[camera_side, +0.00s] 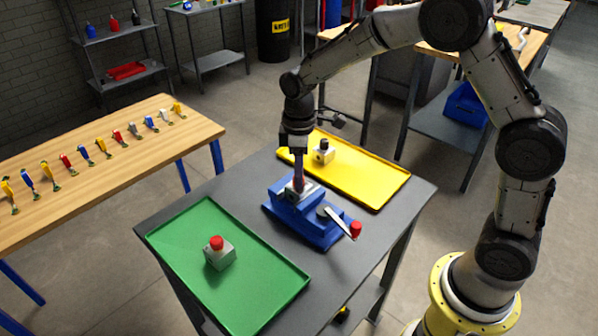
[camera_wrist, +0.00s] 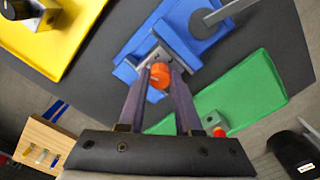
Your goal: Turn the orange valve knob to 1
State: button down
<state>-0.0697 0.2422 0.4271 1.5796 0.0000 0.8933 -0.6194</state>
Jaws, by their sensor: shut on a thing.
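The orange valve knob (camera_wrist: 159,75) sits on a grey metal block (camera_wrist: 145,62) in the blue fixture (camera_wrist: 195,45). The fixture also shows in the side view (camera_side: 318,232), on the dark table. My gripper (camera_wrist: 159,78) points down with its two long fingers on either side of the knob, shut on it. In the side view my gripper (camera_side: 298,182) stands over the block on the fixture, and its fingers hide the knob. No number marking can be read in either view, so the knob's setting cannot be told.
A grey lever (camera_side: 338,222) with a red end sticks out from the fixture beside my gripper. A green tray (camera_side: 270,285) holds a red-button block (camera_side: 219,254). A yellow tray (camera_side: 375,180) behind holds a block with a black knob (camera_side: 323,152). A wooden bench (camera_side: 120,165) stands left.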

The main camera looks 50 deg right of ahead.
jog(key=shift+w+r, duration=0.1)
jog(key=c, duration=0.6)
grip_release()
jog(key=shift+r, duration=6.85)
